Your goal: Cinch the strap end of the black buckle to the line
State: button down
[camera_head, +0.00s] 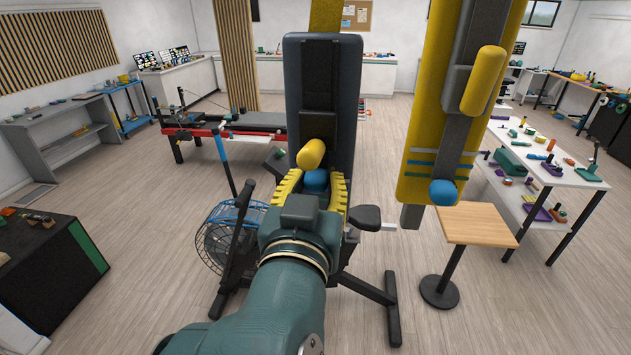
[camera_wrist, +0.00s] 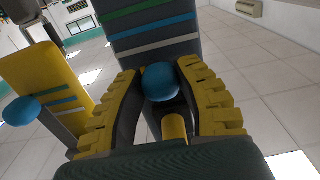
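A dark upright panel (camera_head: 349,80) stands ahead, with a black strap piece (camera_head: 318,78) down its middle. A yellow capsule (camera_head: 311,153) and a blue ball (camera_head: 316,180) sit low on it. In the wrist view, the panel (camera_wrist: 120,45) carries green, blue and white lines (camera_wrist: 152,45) beyond the ball (camera_wrist: 161,82). My gripper (camera_head: 317,184) has one yellow toothed finger on each side of the ball, apparently touching it. A yellow cylinder (camera_wrist: 174,127) lies between the fingers in the wrist view. The panel's lines are hidden in the head view.
A yellow panel (camera_head: 412,130) hangs at right with a dark strap, yellow capsule (camera_head: 484,80), blue lines and blue ball (camera_head: 443,192). A small wooden table (camera_head: 478,224) stands below it. An exercise bike with a blue fan wheel (camera_head: 226,238) is at left.

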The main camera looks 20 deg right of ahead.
jog(key=shift+f, duration=0.1)
notch_tip(320, 180, down, 6)
jog(key=b, duration=0.5)
jog(key=shift+f, duration=0.15)
jog(key=c, duration=0.7)
grip_release()
jog(key=v, duration=1.2)
